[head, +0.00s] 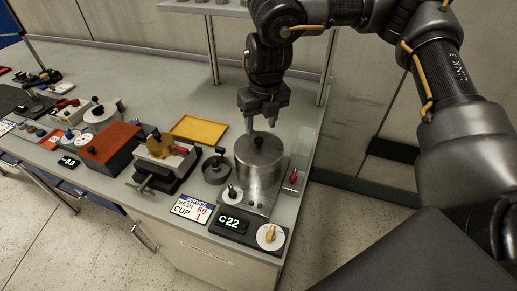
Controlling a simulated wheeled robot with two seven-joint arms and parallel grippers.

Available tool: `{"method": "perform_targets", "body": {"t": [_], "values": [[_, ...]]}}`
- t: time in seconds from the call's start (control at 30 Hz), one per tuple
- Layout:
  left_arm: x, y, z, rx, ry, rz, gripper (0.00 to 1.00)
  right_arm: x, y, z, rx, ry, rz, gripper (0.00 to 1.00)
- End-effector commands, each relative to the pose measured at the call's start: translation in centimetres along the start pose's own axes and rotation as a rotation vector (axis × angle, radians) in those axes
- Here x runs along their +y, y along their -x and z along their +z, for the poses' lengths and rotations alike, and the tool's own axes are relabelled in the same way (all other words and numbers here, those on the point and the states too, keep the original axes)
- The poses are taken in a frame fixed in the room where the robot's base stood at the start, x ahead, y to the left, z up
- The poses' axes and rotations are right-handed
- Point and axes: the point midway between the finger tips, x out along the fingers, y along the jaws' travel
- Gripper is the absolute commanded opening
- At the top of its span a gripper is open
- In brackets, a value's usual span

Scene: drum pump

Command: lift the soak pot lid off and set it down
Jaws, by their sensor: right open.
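The soak pot (260,180) is a shiny metal cylinder near the right end of the bench. Its metal lid (246,151) sits on top, with a small dark knob (258,142) in the middle. My right gripper (261,127) points down just above and behind the knob, open and holding nothing. Its fingertips appear apart from the lid, though the exact gap is hard to judge. My left gripper is not in view.
A small dark round dish (215,172) stands left of the pot, beside a clamped vise-like fixture (162,160). A yellow tray (199,129) lies behind them. A C-22 control panel (233,224) is in front. A clear upright panel (303,150) stands at right.

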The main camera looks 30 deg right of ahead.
Motion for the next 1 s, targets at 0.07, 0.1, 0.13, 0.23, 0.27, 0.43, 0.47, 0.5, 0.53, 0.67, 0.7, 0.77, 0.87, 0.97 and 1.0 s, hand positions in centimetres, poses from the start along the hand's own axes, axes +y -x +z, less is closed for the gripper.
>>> {"method": "perform_targets", "body": {"t": [0.07,0.1,0.13,0.23,0.27,0.43,0.47,0.5,0.53,0.67,0.7,0.77,0.87,0.97,1.0], "values": [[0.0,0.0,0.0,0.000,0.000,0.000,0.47,0.0,-0.1,0.0,0.000,0.000,0.001,0.47],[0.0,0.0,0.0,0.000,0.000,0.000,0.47,0.0,-0.2,0.0,-0.001,0.000,0.001,0.47],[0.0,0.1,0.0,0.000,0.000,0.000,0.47,0.0,-0.2,0.0,0.000,0.000,0.001,0.47],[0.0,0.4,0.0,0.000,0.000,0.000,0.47,0.1,-1.0,-0.1,0.003,0.000,0.000,0.47],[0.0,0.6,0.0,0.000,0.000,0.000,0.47,0.1,-1.4,-0.2,0.005,0.000,0.000,0.47],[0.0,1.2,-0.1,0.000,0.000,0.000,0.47,0.2,-3.9,-0.3,0.004,-0.001,0.001,0.47],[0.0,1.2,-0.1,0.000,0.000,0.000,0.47,0.2,-4.2,-0.3,0.004,-0.001,0.001,0.47],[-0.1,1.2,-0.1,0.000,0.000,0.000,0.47,0.2,-4.7,-0.3,0.003,-0.002,0.001,0.47],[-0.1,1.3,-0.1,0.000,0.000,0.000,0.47,0.2,-4.9,-0.3,0.002,-0.002,0.001,0.47],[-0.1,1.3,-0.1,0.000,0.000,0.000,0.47,0.2,-5.4,-0.2,0.000,-0.002,0.000,0.47],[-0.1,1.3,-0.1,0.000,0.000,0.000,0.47,0.2,-5.4,-0.2,-0.001,-0.001,0.000,0.47],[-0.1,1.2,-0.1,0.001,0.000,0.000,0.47,0.2,-5.4,-0.2,-0.001,-0.001,0.000,0.47],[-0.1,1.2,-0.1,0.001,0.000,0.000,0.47,0.2,-5.4,-0.2,-0.001,-0.001,0.000,0.43],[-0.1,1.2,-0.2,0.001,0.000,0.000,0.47,0.2,-5.3,-0.2,-0.001,-0.001,0.000,0.30],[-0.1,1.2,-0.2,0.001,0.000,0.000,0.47,0.2,-5.3,-0.2,-0.001,-0.001,0.000,0.25]]}}
